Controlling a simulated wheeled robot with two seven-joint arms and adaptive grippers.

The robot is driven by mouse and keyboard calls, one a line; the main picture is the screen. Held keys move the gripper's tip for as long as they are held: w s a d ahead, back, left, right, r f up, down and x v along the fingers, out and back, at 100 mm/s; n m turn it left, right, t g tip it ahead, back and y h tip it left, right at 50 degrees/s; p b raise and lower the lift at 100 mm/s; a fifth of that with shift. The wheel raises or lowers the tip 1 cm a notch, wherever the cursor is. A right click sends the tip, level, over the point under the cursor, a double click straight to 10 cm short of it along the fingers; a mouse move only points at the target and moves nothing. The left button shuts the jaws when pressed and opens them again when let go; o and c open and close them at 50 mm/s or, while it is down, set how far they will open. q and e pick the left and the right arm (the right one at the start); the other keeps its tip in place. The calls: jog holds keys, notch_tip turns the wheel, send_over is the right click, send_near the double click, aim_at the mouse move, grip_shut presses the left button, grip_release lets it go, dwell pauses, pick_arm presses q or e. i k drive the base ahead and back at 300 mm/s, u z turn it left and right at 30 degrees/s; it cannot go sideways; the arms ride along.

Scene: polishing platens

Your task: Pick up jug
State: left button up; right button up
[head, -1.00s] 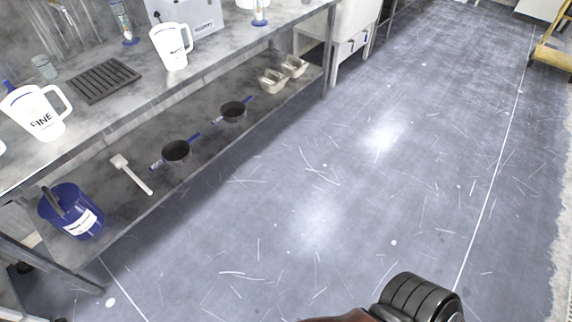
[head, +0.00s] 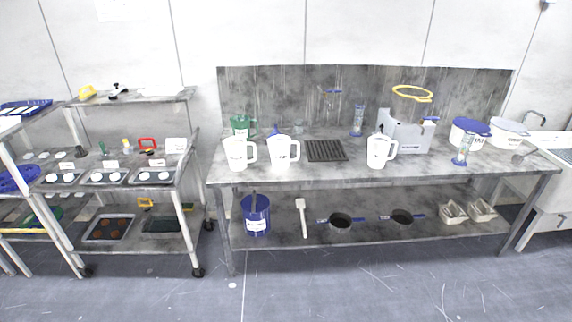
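Three white jugs with handles on their right sides stand upright on the steel bench top: one at the left end (head: 237,154), one close beside it (head: 281,150) and one farther right (head: 377,152). Dark lettering shows on the left two but is too small to read. A green jug (head: 240,126) stands behind the leftmost white one and is partly hidden by it. Neither of my grippers is in the head view.
The steel bench (head: 340,173) also bears a black grate (head: 326,150), a grey machine (head: 408,134), blue-based cylinders and white tubs. Its lower shelf holds a blue bucket (head: 256,215) and pans. A wheeled rack (head: 189,215) stands left.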

aim_at(279, 145)
jog(key=z, duration=0.7)
jog(key=i, duration=1.5)
jog(key=u, duration=0.1)
